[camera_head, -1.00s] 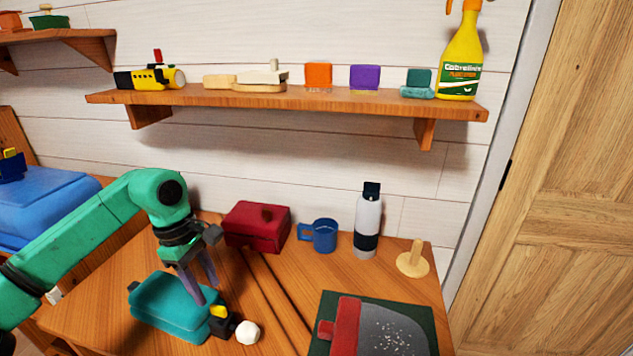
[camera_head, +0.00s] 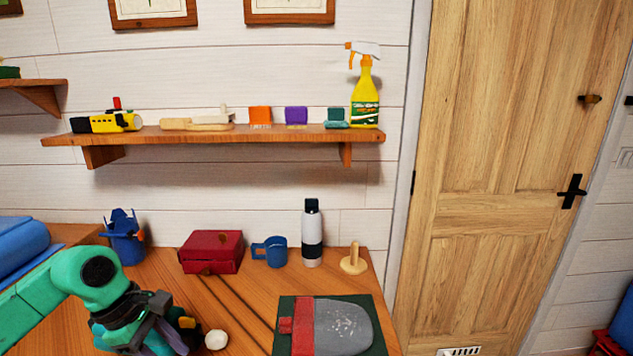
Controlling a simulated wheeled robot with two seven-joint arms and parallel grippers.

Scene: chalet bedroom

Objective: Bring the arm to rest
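My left arm, green, comes in from the left edge in the head view. Its gripper (camera_head: 168,343) points down over the front left of the wooden desk (camera_head: 235,290). Its greyish-purple fingers look spread apart, with nothing seen held between them, though the tips are near the bottom edge of the picture. The gripper and wrist hide most of a teal case (camera_head: 103,335). A small black and yellow object (camera_head: 187,323) is just right of the fingers, and a white ball (camera_head: 216,340) lies beside it. My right gripper is not in view.
On the desk stand a blue holder (camera_head: 124,245), a red box (camera_head: 211,253), a blue mug (camera_head: 272,251), a bottle (camera_head: 312,240), a wooden stand (camera_head: 354,264) and a board (camera_head: 285,341) at the front. A shelf (camera_head: 250,136) runs above; a wooden door (camera_head: 490,170) is at right.

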